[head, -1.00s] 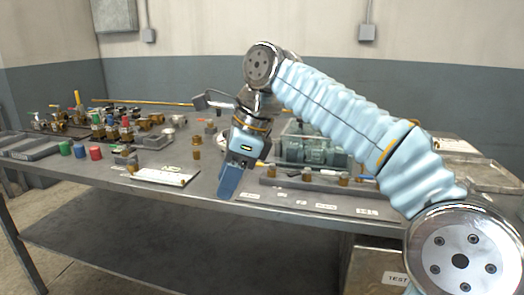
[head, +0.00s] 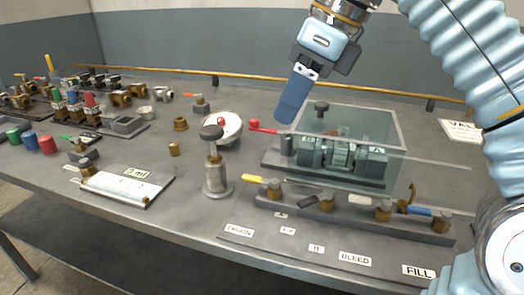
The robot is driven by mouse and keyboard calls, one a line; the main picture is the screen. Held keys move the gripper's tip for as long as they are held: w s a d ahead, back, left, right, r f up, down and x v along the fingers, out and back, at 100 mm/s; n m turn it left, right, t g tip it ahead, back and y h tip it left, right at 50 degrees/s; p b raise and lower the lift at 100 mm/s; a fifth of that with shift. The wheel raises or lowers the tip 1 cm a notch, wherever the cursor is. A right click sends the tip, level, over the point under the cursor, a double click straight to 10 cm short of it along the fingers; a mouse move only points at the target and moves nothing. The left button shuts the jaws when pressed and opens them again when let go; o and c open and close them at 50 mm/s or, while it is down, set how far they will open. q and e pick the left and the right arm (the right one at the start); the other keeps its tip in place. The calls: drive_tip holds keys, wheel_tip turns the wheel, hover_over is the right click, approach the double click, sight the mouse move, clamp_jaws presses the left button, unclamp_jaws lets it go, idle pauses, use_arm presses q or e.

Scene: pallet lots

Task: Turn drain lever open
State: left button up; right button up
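A "DRAIN" label (head: 239,232) lies at the front left of a row of small brass valves on a grey manifold bar (head: 340,215). The leftmost valve has a yellow lever (head: 254,180) pointing left, and it stands nearest that label. A black lever (head: 312,202) and a blue lever (head: 416,210) sit further right along the bar. My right gripper (head: 289,112) hangs in the air above and behind the bar, apart from the levers. Its blue fingers overlap in side view, so I cannot tell whether they are open. My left gripper is out of view.
A clear-walled box (head: 375,130) over a green-grey device stands behind the bar. A red lever (head: 262,128) and a hand pump (head: 215,170) stand to its left. A tray with a gauge strip (head: 128,186) lies front left. Several coloured cylinders and valves fill the far left.

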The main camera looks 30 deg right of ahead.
sight(252, 177)
drive_tip(key=x, duration=1.3)
drive_tip(key=shift+a+f, duration=0.2)
clamp_jaws()
